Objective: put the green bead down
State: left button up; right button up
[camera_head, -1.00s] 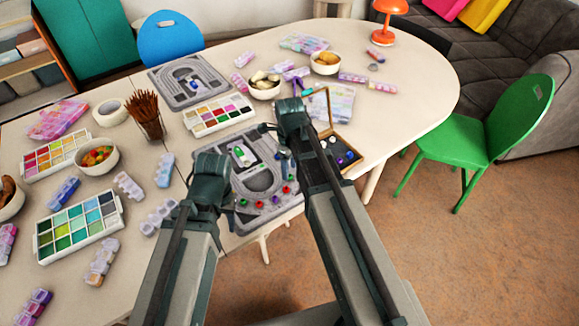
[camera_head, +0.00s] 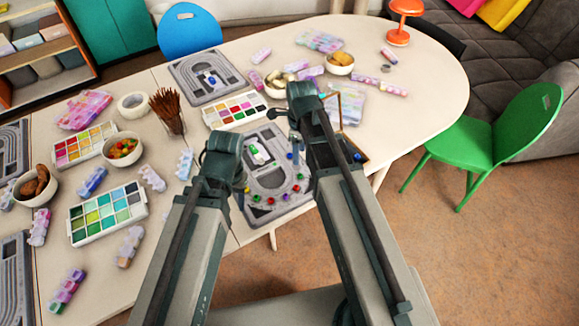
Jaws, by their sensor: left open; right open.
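The grey bead board (camera_head: 262,178) lies on the table between my two arms. A small white and green item (camera_head: 258,152) lies on the upper part of the board. My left gripper (camera_head: 241,193) is open at the board's left edge, partly hidden by its arm. My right gripper (camera_head: 290,142) is open over the board's upper right, and I see no bead in it.
A paint tray (camera_head: 235,110) and a cup of brown sticks (camera_head: 170,120) stand behind the board. Bowls, bead packs and another grey board (camera_head: 198,92) fill much of the table.

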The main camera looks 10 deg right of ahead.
jog(key=s+a+n, duration=0.5)
jog(key=s+n, duration=0.2)
jog(key=n, duration=0.7)
jog(key=s+a+n+h, duration=0.1)
jog(key=s+a+n, duration=0.3)
jog(key=n, duration=1)
jog(key=shift+s+a, duration=0.35)
jog(key=shift+s, duration=1)
